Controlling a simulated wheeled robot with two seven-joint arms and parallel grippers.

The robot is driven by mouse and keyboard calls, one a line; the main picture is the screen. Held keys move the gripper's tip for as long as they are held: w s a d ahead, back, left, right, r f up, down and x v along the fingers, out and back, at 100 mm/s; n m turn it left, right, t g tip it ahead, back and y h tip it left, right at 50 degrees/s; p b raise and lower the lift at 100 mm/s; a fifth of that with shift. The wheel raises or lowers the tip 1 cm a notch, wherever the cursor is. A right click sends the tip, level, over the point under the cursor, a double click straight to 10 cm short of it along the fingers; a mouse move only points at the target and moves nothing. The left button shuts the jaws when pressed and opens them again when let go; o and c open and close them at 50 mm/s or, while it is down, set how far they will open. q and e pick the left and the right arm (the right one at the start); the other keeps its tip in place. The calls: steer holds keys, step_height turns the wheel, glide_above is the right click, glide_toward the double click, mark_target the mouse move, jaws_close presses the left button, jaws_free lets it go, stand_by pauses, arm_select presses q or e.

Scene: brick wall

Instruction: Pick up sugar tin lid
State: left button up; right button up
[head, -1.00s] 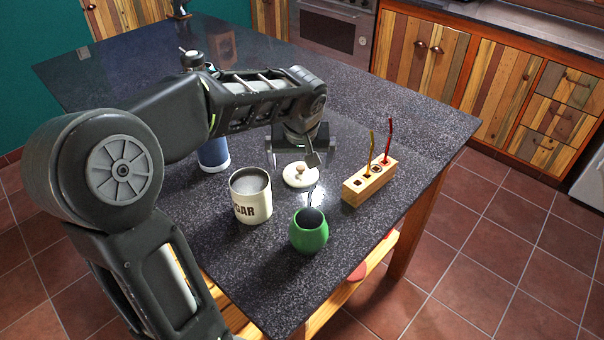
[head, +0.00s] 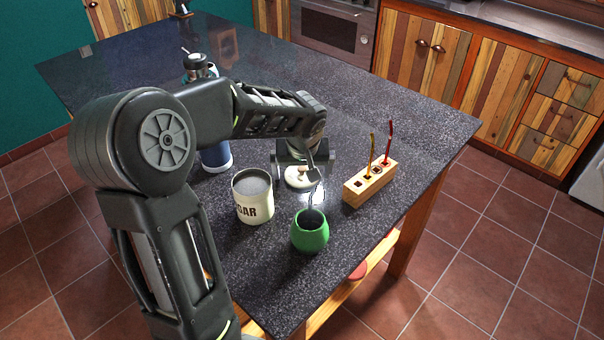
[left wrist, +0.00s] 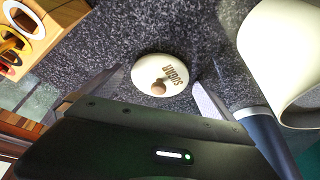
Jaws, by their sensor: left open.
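The sugar tin lid (head: 298,181) is a round cream disc with a small knob, lying on the dark stone counter. In the left wrist view the lid (left wrist: 172,70) shows its lettering and a brown knob. My left gripper (head: 303,180) is open and low over the lid, with one finger on either side. The left wrist view shows the fingers (left wrist: 157,80) apart with gaps to the lid; touch cannot be seen. My right gripper is not in view.
A green cup (head: 310,235) with a metal straw stands in front of the lid. A blue flask (head: 217,158) stands left, behind the tin. The counter's far part is largely clear.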

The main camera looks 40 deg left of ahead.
mark_target(302, 171)
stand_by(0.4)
arm_select(q)
steer(key=c, duration=1.3)
steer(key=shift+r, duration=0.1)
steer(key=shift+c, duration=0.2)
step_height(302, 171, up, 10)
steer(key=b, duration=0.1)
